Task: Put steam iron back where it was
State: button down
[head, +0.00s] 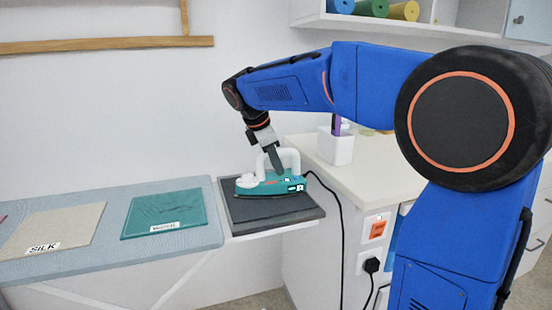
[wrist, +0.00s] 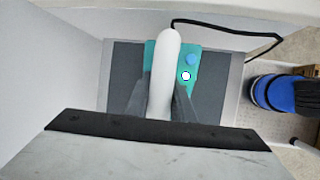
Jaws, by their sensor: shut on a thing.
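The steam iron (head: 270,184) is teal with a white handle. In the head view it is at the dark rest pad (head: 277,214) on the right end of the ironing board; I cannot tell whether its sole touches the pad. My gripper (head: 275,165) reaches down from above and is shut on the iron's handle. In the wrist view the white handle (wrist: 165,75) runs between my two fingers (wrist: 162,100), with the teal body (wrist: 187,65) under it and the dark pad (wrist: 211,80) around it. A black cord runs from the iron's back.
The blue-grey ironing board (head: 170,247) carries a teal cloth (head: 164,209) and a beige cloth marked SILK (head: 55,227). A counter (head: 372,170) with a white container (head: 335,148) stands to the right. The cord (head: 338,205) hangs by the counter's side, near a plug (head: 371,265).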

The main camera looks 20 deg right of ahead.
jog(key=c, duration=1.5)
grip_release()
jog(key=shift+f, duration=0.1)
jog(key=shift+c, duration=0.2)
jog(key=v, duration=1.2)
jog(key=s+d+f+m+t+y, duration=0.1)
jog(key=s+d+f+m, duration=0.3)
jog(key=s+f+m, duration=0.4)
jog(key=s+d+f+m+t+y, duration=0.1)
jog(key=s+d+f+m+y, duration=0.2)
jog(key=s+f+m, duration=0.6)
jog(key=s+f, duration=0.4)
jog(key=s, duration=0.3)
jog(key=s+d+f, duration=0.1)
jog(key=s+f, duration=0.4)
jog(key=s, duration=0.3)
jog(key=shift+m+t+y, duration=0.3)
jog(key=shift+r, duration=0.1)
